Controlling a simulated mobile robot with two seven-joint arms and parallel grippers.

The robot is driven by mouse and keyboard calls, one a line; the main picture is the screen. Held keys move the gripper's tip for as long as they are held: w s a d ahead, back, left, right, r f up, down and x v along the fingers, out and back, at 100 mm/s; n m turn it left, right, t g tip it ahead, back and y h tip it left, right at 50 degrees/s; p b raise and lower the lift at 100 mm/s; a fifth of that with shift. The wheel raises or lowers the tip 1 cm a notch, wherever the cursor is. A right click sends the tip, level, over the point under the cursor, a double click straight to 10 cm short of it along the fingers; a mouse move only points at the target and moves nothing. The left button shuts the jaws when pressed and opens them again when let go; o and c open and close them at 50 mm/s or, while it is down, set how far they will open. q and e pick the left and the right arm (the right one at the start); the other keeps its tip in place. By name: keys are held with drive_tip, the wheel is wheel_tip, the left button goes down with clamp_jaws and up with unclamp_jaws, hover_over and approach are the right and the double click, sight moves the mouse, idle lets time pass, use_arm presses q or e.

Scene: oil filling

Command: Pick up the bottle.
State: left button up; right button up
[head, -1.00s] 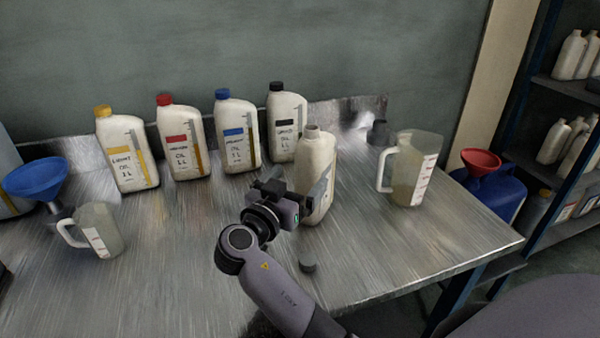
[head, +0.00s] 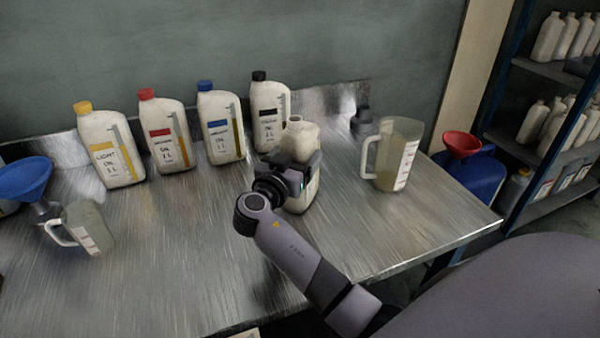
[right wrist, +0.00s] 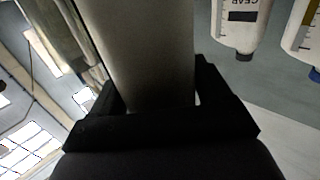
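The uncapped cream bottle (head: 303,142) stands upright on the metal workbench (head: 200,240), in front of the black-capped bottle. My right gripper (head: 291,163) reaches it from the front, with a finger on each side of its body. In the right wrist view the bottle (right wrist: 150,50) fills the space between the fingers (right wrist: 158,95), which appear to press on both sides. The bottle's lower front is partly hidden by my gripper. My left gripper is not in view.
Bottles with yellow (head: 110,150), red (head: 165,135), blue (head: 220,128) and black (head: 270,110) caps line the back. A measuring jug (head: 395,155) stands right; a smaller jug (head: 85,228) and blue funnel (head: 25,180) stand left. The front bench is clear.

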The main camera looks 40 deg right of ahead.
clamp_jaws()
drive_tip(key=shift+r, duration=0.15)
